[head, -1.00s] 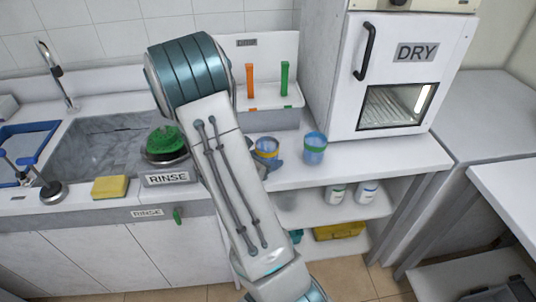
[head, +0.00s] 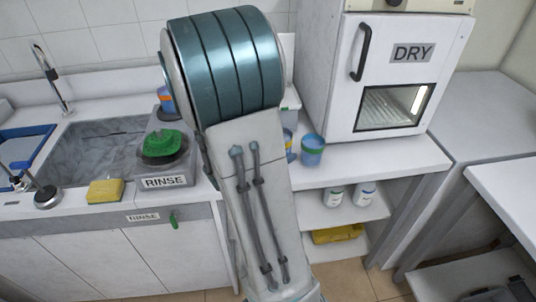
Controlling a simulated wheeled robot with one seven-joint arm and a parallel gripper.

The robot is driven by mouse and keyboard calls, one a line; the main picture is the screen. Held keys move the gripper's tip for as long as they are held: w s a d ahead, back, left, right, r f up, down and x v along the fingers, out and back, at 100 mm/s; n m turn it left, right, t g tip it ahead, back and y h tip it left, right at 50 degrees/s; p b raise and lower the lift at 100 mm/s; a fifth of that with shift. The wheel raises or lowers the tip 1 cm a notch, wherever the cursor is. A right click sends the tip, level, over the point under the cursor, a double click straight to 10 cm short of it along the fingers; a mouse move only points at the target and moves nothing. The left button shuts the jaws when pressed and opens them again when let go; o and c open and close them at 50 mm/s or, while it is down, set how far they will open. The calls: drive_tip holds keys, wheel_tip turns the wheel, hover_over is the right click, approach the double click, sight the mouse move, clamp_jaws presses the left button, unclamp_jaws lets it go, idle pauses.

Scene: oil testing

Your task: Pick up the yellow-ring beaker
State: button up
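A narrow strip of a blue beaker with a yellow band (head: 290,146) shows at the right edge of my arm; the rest of it is hidden behind the arm. A blue beaker with a green ring (head: 313,151) stands just right of it on the white counter. My gripper is hidden behind my arm, so its fingers and any contact with the yellow-ring beaker cannot be seen.
Another blue container with an orange band (head: 166,100) stands behind the green brush (head: 163,145) at the RINSE stand (head: 166,181). The sink (head: 95,155) and yellow sponge (head: 105,190) are left. The DRY cabinet (head: 395,75) stands right. White bottles (head: 334,195) are on the shelf below.

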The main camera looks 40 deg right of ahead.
drive_tip(key=shift+s+d+r, duration=0.15)
drive_tip(key=shift+s+r, duration=0.4)
drive_tip(key=shift+s, duration=0.35)
drive_tip(key=shift+s+f+b, duration=0.1)
drive_tip(key=shift+f+b, duration=0.1)
drive_tip(key=shift+b, duration=1)
drive_tip(key=shift+s+d+r+b, duration=0.15)
drive_tip(key=shift+s+r+b, duration=0.6)
drive_tip(key=shift+s+b, duration=0.3)
drive_tip(key=shift+s+d+r+b, duration=0.1)
drive_tip(key=shift+s+r+b, duration=0.65)
drive_tip(key=shift+s+b, duration=0.25)
